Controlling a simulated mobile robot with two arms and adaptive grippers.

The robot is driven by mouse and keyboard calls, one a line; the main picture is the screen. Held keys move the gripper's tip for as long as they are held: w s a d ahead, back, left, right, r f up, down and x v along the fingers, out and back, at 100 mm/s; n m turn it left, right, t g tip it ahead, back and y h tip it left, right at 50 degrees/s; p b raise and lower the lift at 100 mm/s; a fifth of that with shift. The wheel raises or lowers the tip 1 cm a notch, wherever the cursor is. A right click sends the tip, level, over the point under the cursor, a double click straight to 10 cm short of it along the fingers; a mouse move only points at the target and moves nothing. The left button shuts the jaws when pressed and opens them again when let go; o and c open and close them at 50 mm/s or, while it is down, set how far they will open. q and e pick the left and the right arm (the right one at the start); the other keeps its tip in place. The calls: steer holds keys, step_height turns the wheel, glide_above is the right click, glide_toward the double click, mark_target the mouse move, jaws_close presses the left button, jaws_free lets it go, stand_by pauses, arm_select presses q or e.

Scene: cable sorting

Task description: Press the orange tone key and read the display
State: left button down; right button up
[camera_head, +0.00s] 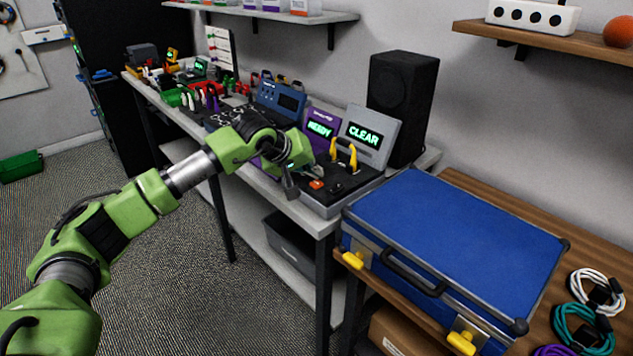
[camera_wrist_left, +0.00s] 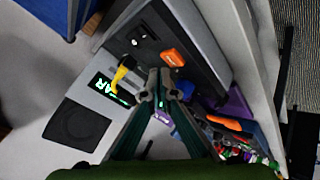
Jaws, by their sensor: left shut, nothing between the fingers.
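The orange tone key (camera_head: 317,184) sits on the dark sloping top of a grey unit at the bench's near end. It also shows in the left wrist view (camera_wrist_left: 172,57). Behind it, the grey display (camera_head: 364,135) reads "CLEAR" in green letters. The same display shows in the left wrist view (camera_wrist_left: 103,84), partly hidden. My left gripper (camera_head: 291,188) is shut and empty, pointing down just left of the key. In the left wrist view its fingertips (camera_wrist_left: 165,93) are close to the key; contact cannot be told. My right gripper is not in view.
A purple unit reading "READY" (camera_head: 320,129) stands beside the display. Yellow-handled probes (camera_head: 344,153) rise behind the key. A black speaker (camera_head: 402,100) stands behind. A blue case (camera_head: 455,240) lies right of the unit. Several tools crowd the bench's far end.

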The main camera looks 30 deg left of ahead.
mark_target(314, 184)
arm_select(q)
steer(key=shift+r+p, duration=0.45)
steer(key=shift+r, duration=0.2)
steer(key=shift+r+p, duration=1.1)
steer(key=shift+r, duration=0.75)
